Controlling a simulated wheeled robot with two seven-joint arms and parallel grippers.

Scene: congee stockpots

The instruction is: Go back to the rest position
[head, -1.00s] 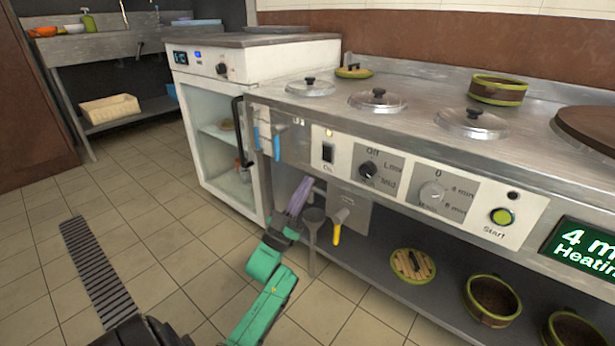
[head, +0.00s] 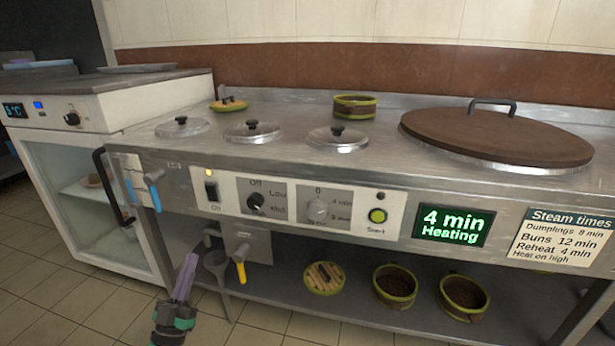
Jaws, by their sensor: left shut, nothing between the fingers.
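My left gripper (head: 188,264) shows at the bottom left in the head view, with its purple fingers pointing up. It is shut and empty. It appears in front of the steel counter's (head: 160,152) lower part, left of a grey ladle (head: 217,265) and a yellow-handled tool (head: 240,270) hanging there. Only its fingers and a dark and green wrist part show. My right gripper is not in view.
Three small lids (head: 253,132) and a large brown lid (head: 495,136) lie on the counter. A green-rimmed steamer (head: 354,106) stands behind. The display (head: 453,226) reads "4 min Heating". Baskets (head: 395,286) sit on the lower shelf. A white cabinet (head: 75,185) stands left.

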